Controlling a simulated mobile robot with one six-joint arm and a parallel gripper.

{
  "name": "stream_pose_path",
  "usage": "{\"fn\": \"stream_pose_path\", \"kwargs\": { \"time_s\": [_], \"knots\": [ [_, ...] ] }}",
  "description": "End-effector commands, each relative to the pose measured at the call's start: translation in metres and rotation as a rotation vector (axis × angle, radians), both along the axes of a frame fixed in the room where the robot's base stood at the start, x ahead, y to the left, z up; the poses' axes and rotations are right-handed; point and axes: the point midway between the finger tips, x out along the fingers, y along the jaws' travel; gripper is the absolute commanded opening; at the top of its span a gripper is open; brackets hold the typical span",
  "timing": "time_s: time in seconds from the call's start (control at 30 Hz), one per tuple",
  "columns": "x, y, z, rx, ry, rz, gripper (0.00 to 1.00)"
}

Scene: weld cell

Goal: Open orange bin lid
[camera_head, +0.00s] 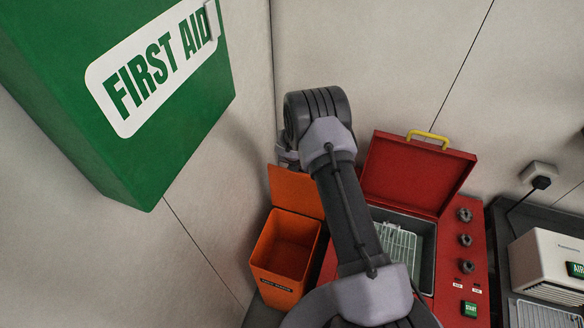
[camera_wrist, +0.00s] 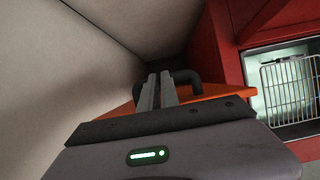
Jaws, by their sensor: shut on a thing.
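The orange bin (camera_head: 272,273) stands left of the red machine in the head view. Its lid (camera_head: 294,190) is raised at the back, and the empty-looking inside shows. In the wrist view the orange lid (camera_wrist: 205,94) lies behind my gripper's body. My gripper (camera_wrist: 158,88) has its two grey fingers close together on a dark handle (camera_wrist: 187,77) at the lid. In the head view my arm hides most of the gripper and part of the lid's right side.
The red machine (camera_head: 474,285) stands right of the bin with its own red lid (camera_head: 415,175) up and a wire basket (camera_head: 397,247) inside. A green first aid box (camera_head: 150,155) hangs at upper left. Walls are close behind and left of the bin.

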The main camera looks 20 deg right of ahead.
Motion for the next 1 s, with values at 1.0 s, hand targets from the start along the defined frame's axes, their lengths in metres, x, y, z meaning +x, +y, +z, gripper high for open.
{"fn": "stream_pose_path", "kwargs": {
  "time_s": [1.0],
  "knots": [
    [-0.032, 0.019, 0.085, 0.0, -0.001, 0.001, 0.0]
  ]
}}
